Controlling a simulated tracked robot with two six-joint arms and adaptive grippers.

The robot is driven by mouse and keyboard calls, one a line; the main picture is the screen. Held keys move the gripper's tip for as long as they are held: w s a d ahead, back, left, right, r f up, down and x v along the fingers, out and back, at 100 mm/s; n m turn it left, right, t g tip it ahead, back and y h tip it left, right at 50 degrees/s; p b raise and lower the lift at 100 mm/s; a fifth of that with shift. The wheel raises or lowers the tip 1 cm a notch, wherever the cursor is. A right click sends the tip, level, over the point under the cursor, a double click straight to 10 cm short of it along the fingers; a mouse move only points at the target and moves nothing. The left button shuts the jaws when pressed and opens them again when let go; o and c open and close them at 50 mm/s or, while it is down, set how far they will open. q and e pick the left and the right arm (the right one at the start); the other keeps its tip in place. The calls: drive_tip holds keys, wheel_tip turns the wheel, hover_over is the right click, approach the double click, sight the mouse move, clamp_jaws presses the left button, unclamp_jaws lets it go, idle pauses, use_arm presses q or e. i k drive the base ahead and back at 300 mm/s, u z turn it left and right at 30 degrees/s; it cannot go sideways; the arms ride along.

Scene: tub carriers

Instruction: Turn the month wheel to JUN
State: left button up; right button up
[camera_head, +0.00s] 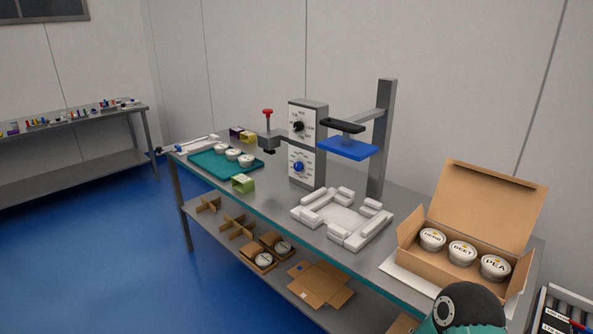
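A grey upright box (322,120) stands at the back of the steel bench and carries two white dial faces on its front. The upper dial (299,127) has a black knob, and the lower dial (299,167) has a blue knob. Small lettering rings both dials, but it is too small to read, so I cannot tell which is the month wheel or its setting. A small red-topped handle (267,113) stands at the box's left. Neither gripper is in view; only a dark and teal link of my own arm shows at the bottom right.
A white fixture (342,217) sits in front of the box. A blue plate (347,148) hangs from a grey post (383,140). A teal tray (210,167) with white tubs lies left. An open carton (408,252) with labelled tubs stands right. A green block (243,183) lies near the front edge.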

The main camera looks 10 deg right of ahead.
sight(298, 166)
drive_tip(key=z, duration=0.1)
drive_tip(key=i, duration=1)
drive_tip(key=u, duration=0.1)
